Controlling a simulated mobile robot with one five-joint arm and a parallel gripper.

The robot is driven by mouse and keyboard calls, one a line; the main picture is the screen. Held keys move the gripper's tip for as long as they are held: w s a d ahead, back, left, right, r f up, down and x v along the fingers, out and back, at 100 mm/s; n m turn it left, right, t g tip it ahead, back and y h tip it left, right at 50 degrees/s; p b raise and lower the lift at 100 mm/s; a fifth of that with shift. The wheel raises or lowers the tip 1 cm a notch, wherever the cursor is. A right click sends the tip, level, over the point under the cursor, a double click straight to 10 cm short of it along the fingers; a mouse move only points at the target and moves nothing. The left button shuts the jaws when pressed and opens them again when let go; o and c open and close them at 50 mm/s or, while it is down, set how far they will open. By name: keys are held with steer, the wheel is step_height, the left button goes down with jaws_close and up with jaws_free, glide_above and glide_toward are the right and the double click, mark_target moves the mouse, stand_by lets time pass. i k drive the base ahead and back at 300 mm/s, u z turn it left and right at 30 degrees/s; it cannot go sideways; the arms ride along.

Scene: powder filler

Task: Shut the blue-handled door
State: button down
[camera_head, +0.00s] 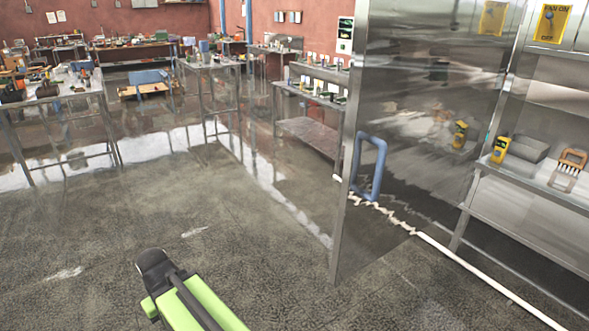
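A tall reflective metal door (430,130) stands open on the right, swung out from a metal cabinet (540,210). Its blue loop handle (379,170) is upright near the door's free left edge. The cabinet interior shows to the right of the door. My gripper (152,262) is the dark end of my green arm at the bottom left of centre. It is well to the left of the door and lower in the picture, apart from it. Its fingers cannot be made out clearly, and nothing is seen in it.
In the cabinet, a yellow device (500,149), a grey box (529,148) and a brown-handled brush (570,165) lie on the shelf. A white pipe (490,279) runs along the floor by the door. Cluttered workbenches (45,97) stand behind. The floor (240,235) between my gripper and the door is clear.

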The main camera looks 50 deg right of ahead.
mark_target(429, 75)
steer(key=u, duration=0.4)
steer(key=k, duration=1.65)
steer(key=z, duration=0.6)
steer(key=i, duration=0.75)
steer(key=z, duration=0.05)
